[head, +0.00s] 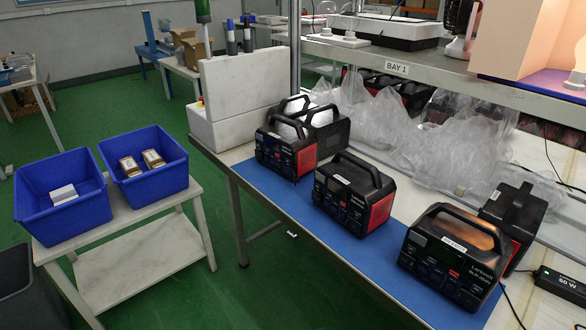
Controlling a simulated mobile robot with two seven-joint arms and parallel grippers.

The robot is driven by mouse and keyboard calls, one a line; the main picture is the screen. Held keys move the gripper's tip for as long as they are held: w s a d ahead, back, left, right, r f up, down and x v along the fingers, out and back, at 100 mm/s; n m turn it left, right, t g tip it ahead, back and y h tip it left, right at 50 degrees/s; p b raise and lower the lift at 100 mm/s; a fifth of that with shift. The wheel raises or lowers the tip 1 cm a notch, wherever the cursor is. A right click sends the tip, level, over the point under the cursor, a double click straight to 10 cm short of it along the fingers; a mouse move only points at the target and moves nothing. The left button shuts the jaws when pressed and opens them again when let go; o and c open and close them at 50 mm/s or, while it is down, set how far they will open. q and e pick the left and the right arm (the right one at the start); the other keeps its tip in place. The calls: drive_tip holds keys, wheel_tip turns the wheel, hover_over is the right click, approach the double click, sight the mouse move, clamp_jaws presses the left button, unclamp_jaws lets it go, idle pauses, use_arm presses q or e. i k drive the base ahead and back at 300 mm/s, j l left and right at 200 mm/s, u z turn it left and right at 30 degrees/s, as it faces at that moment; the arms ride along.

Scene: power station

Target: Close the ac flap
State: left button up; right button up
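Several black power stations with red side panels and top handles stand on the workbench. The nearest one (453,257) is at the front right and has a white label on its top. Another (353,193) stands in the middle, and another (287,150) further back on the left. Their fronts show small sockets and markings, too small for me to tell which part is the AC flap or whether it is open. Neither of my grippers is in view.
A blue mat (262,181) runs along the bench front. Clear plastic bags (450,150) lie behind the stations. A black adapter (561,285) sits at right. Blue bins (62,215) stand on a low table (150,262) at left. A shelf marked BAY 1 (397,68) overhangs the back.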

sight(284, 140)
drive_tip(key=i+j+z, duration=0.1)
drive_tip(key=j, duration=0.25)
drive_tip(key=i+j+z, duration=0.1)
drive_tip(key=i+j, duration=0.35)
drive_tip(key=j, duration=0.25)
drive_tip(key=i+j+z, duration=0.15)
drive_tip(key=j, duration=0.2)
drive_tip(key=i+j+z, duration=0.1)
drive_tip(key=j, duration=0.3)
drive_tip(key=i, duration=0.1)
